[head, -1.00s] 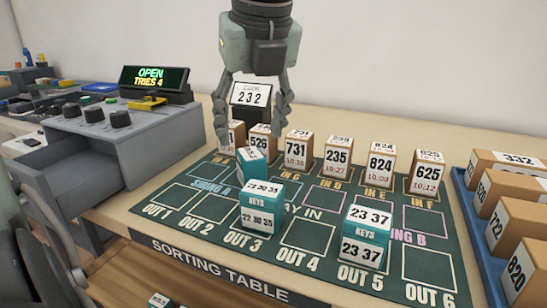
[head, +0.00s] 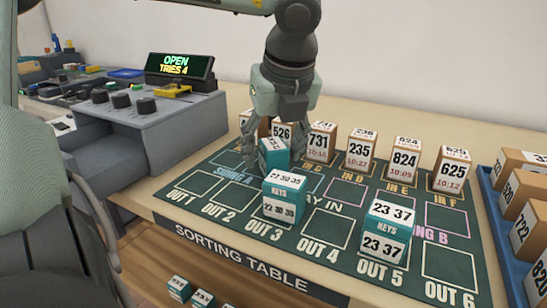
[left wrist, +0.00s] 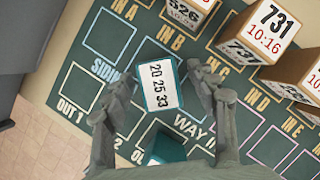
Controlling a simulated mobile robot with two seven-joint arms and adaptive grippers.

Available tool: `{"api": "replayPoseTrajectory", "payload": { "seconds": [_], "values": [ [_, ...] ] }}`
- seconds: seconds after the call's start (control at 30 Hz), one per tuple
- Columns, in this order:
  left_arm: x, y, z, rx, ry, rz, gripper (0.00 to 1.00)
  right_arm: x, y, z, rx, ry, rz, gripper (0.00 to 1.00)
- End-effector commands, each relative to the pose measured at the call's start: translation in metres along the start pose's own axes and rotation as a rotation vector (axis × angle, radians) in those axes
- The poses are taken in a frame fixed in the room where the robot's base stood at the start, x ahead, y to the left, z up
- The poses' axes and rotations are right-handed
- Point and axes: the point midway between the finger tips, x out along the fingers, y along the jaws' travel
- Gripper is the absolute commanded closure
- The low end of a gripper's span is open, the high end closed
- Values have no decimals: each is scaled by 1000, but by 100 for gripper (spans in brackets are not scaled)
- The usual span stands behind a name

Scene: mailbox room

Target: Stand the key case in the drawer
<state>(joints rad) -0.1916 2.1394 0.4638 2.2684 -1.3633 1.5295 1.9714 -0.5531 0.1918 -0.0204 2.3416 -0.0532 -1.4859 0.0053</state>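A teal key case (head: 274,152) with a white label stands near the SIDING A cell of the green sorting mat. In the left wrist view its top reads 20 25 33 (left wrist: 158,85). My left gripper (head: 268,160) points down over it, fingers open on either side. The wrist view shows gaps between fingers (left wrist: 163,88) and case. Another key case, 22 30 35 (head: 284,205), stands by OUT 3, and a 23 37 case (head: 385,238) by OUT 5. The grey drawer (head: 62,142) below the console at left stands open, partly hidden by my arm. My right gripper is out of view.
A row of numbered cardboard boxes (head: 361,155) stands along the mat's back edge, close to my left gripper. A blue tray (head: 492,205) of boxes is at right. The console (head: 150,125) carries knobs and an OPEN, TRIES 4 display (head: 178,66). More teal cases (head: 179,288) lie below.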

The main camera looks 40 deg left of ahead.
Motion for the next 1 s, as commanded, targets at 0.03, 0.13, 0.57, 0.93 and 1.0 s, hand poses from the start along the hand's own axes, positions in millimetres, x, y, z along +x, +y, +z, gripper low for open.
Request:
{"api": "replayPoseTrajectory", "payload": {
  "seconds": [0.03, 0.13, 0.57, 0.93, 1.0],
  "values": [
    [0, 0, 0, 0, 0, 0, 50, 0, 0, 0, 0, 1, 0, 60],
    [0, 0, 0, 0, 0, 0, 62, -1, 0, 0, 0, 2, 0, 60],
    [-1, 0, 0, 0, -1, -1, 100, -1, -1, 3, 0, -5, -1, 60],
    [-42, -1, 18, -5, -6, -5, 100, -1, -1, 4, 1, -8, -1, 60],
    [-55, -1, 24, -4, -6, -3, 100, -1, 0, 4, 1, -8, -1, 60]
  ]
}}
